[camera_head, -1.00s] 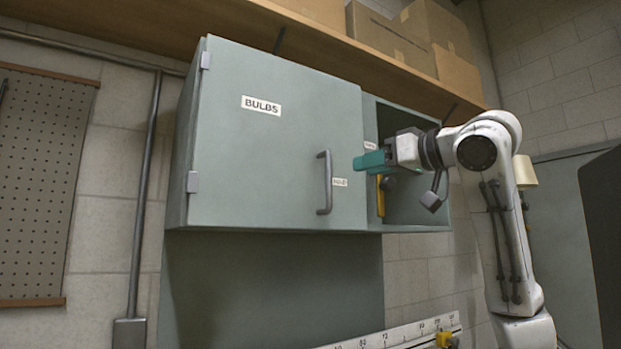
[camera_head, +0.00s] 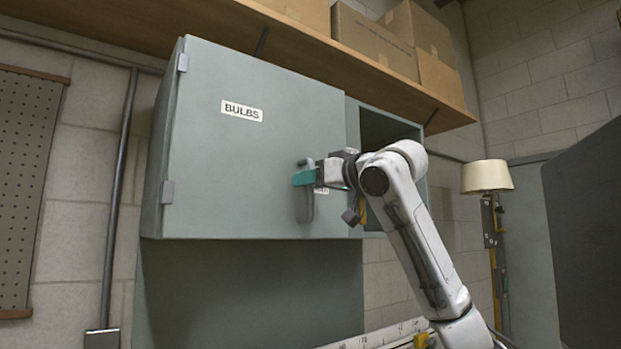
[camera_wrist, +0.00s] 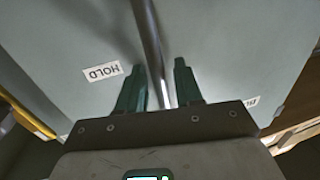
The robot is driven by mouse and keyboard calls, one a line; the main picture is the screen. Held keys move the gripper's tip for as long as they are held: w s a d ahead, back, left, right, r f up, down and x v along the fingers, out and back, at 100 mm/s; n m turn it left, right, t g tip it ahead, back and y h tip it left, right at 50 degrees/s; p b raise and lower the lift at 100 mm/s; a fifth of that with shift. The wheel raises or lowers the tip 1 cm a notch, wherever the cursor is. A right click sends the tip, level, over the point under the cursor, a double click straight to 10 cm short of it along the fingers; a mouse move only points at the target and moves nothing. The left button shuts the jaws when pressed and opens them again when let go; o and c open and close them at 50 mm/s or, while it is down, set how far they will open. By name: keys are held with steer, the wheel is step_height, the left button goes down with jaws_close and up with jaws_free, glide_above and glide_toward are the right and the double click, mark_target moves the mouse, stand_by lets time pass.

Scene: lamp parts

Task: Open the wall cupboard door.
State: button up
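The wall cupboard's grey-green door (camera_head: 240,165) is closed, with a BULBS label near its top. Its vertical bar handle (camera_head: 306,205) is near the door's right edge, and hinges show on the left edge. My gripper (camera_head: 304,178) is at the handle. In the wrist view the handle bar (camera_wrist: 150,40) runs between the two green fingertips of my gripper (camera_wrist: 160,80). The fingers are open, with a gap on each side of the bar.
An open compartment (camera_head: 385,130) is right of the door. A wooden shelf (camera_head: 330,60) with cardboard boxes (camera_head: 375,40) runs above the cupboard. A lamp (camera_head: 487,176) stands at the right, near a dark panel (camera_head: 590,240). A pipe (camera_head: 120,180) is on the left wall.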

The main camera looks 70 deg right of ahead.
jaws_close()
stand_by(0.3)
stand_by(0.3)
